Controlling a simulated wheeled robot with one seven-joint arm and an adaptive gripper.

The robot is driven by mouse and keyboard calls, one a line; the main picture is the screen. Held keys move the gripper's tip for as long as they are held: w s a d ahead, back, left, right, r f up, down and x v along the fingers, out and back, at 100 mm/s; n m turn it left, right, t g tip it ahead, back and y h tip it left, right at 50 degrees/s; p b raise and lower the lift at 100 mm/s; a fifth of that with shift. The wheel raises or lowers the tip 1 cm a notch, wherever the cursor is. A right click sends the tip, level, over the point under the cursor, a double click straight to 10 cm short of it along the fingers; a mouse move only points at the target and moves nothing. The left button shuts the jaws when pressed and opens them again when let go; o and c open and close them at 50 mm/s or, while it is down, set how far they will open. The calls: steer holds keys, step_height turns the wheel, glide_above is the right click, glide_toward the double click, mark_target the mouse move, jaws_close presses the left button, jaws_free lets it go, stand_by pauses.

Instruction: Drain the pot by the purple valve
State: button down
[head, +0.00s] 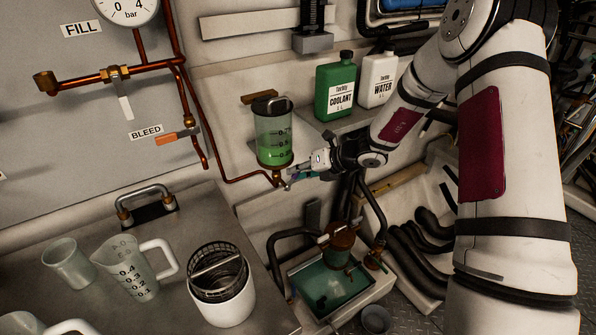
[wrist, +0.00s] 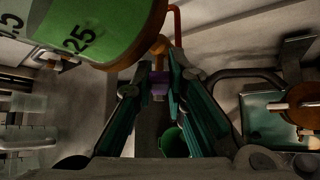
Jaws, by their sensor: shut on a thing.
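The pot (head: 275,140) is a clear cylinder with a dark rim, mounted on the wall and holding green liquid. Its green-filled side also shows in the wrist view (wrist: 110,28). My gripper (head: 297,174) is just below and right of the pot's base. In the wrist view my gripper (wrist: 160,80) has its fingers closed around the purple valve (wrist: 159,87), under the pot. The fingers hide much of the valve. Whether liquid is flowing from it cannot be told.
A green coolant bottle (head: 335,88) and white water bottle (head: 377,80) stand on a shelf behind. Below is a tray (head: 302,274) with greenish liquid. A green container (wrist: 173,143) shows beneath the fingers. Jugs and a white strainer cup (head: 222,305) stand on the bench. Copper pipes run left.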

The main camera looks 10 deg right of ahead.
steer(key=c, duration=1.6)
jaws_free()
